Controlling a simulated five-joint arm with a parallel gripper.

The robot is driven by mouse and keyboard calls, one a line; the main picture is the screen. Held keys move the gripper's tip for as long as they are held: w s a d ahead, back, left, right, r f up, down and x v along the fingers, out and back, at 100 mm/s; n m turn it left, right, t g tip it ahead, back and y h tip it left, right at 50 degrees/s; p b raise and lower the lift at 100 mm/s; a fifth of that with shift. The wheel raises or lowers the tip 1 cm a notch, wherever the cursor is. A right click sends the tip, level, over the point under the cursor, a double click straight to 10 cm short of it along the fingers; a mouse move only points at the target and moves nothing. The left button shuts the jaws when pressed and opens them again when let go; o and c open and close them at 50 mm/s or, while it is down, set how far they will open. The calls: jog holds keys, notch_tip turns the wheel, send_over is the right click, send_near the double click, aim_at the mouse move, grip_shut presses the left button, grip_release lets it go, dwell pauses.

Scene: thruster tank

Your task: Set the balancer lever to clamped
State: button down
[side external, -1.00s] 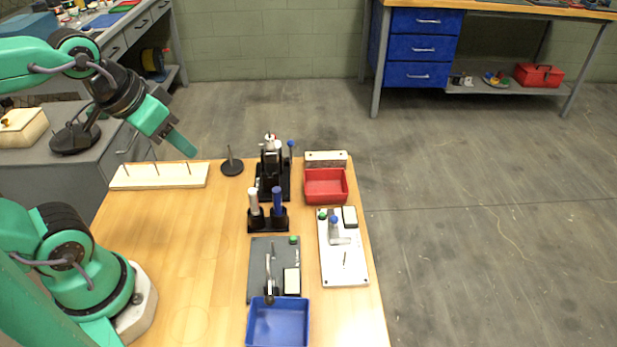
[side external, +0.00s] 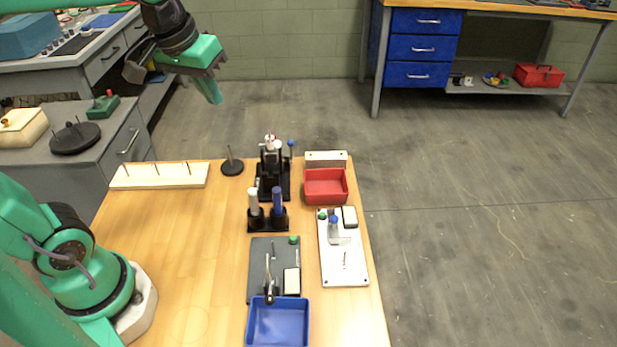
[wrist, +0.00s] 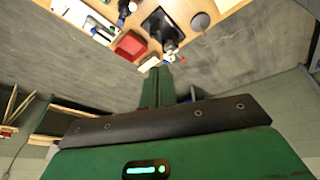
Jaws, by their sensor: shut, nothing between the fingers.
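My gripper (side external: 212,96) is shut and empty, raised above and behind the table's back edge; it also shows in the wrist view (wrist: 157,85). The frames do not label the balancer. A black stand device (side external: 272,175) with a blue-knobbed lever (side external: 291,148) stands at the back of the table; it shows in the wrist view too (wrist: 162,27). A grey plate (side external: 259,262) carries a lever with a black knob (side external: 269,298). A white plate (side external: 343,270) carries a blue-knobbed part (side external: 334,220). My gripper touches none of them.
A red bin (side external: 326,187) stands right of the black device, a blue bin (side external: 278,323) at the front. Two upright handles, white (side external: 253,202) and blue (side external: 277,202), stand in black holders. A pegged board (side external: 160,176) lies back left. The table's left middle is clear.

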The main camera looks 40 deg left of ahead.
jog(key=w+a+f+n+g, duration=0.1)
jog(key=w+a+n, duration=0.1)
jog(key=w, duration=0.5)
jog(key=w+a+f+n+g, duration=0.1)
jog(key=w+a+n, duration=0.1)
jog(key=w, duration=0.6)
jog(key=w+a+f+n+g, duration=0.2)
jog(key=w+a+f+n, duration=0.2)
jog(key=w+f, duration=0.4)
jog(key=shift+w+a+f, duration=0.25)
jog(key=shift+w+a, duration=0.2)
jog(key=shift+w, duration=0.5)
send_over(291, 152)
jog(key=w+a, duration=0.2)
notch_tip(291, 152, down, 11)
jog(key=shift+s+a+r, duration=0.15)
jog(key=shift+s, duration=0.1)
